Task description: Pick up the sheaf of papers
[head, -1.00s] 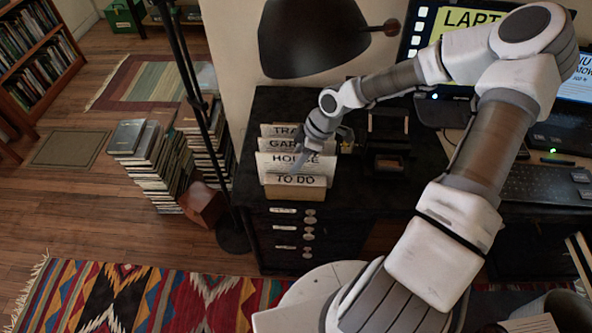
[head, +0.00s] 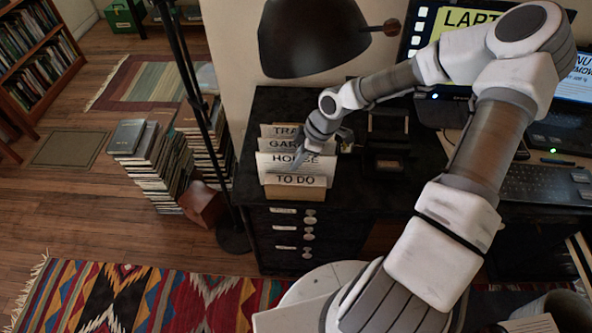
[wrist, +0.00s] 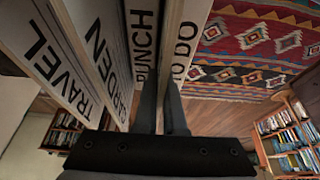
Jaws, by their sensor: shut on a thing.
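Upright paper sheets with large labels stand in a row in a tan holder (head: 294,194) on the black desk. The front one, marked TO DO (head: 295,181), also shows in the wrist view (wrist: 187,38). The exact contact is partly hidden.
A dark lamp shade (head: 313,40) hangs above and behind the holder. A black organiser (head: 387,142) stands to its right, with a laptop (head: 560,125) farther right. Book stacks (head: 155,160) and a lamp pole (head: 190,75) are to the left. A patterned rug (head: 150,295) lies in front.

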